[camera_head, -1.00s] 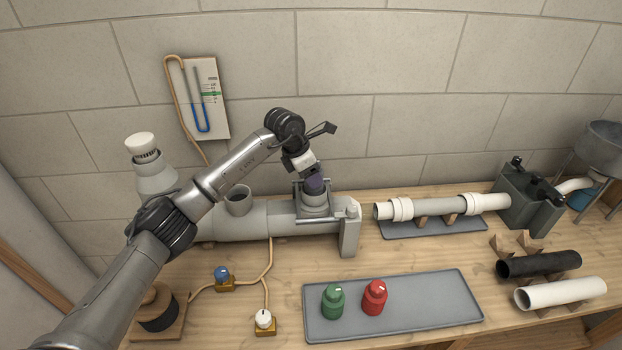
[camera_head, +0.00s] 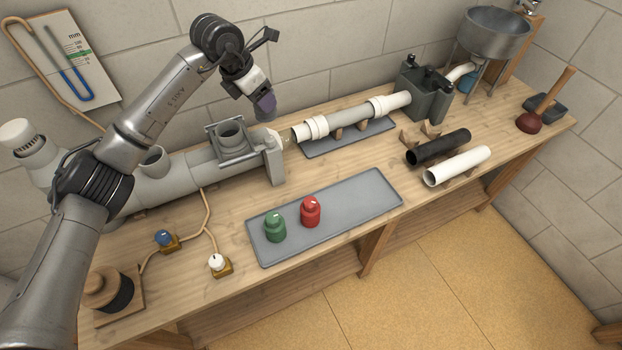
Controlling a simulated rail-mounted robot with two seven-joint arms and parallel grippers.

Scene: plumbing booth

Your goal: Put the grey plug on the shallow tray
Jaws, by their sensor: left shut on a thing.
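My left gripper (camera_head: 262,98) is raised above the grey pipe, just right of its square-collared branch opening. It is shut on a dark purple-grey piece, which appears to be the grey plug (camera_head: 265,105); the fingers and the piece are hard to tell apart. The piece is clear of the pipe, in the air. The shallow tray (camera_head: 355,203) is a flat grey tray on the front of the bench. My right gripper is not in view.
The grey pipe (camera_head: 195,173) ends in a flat upright plate (camera_head: 273,160). A white-collared pipe (camera_head: 345,118) lies behind the tray, with black (camera_head: 438,147) and white (camera_head: 458,166) pipes to the right. The tray's right half is bare. Two valves with cords sit left of it.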

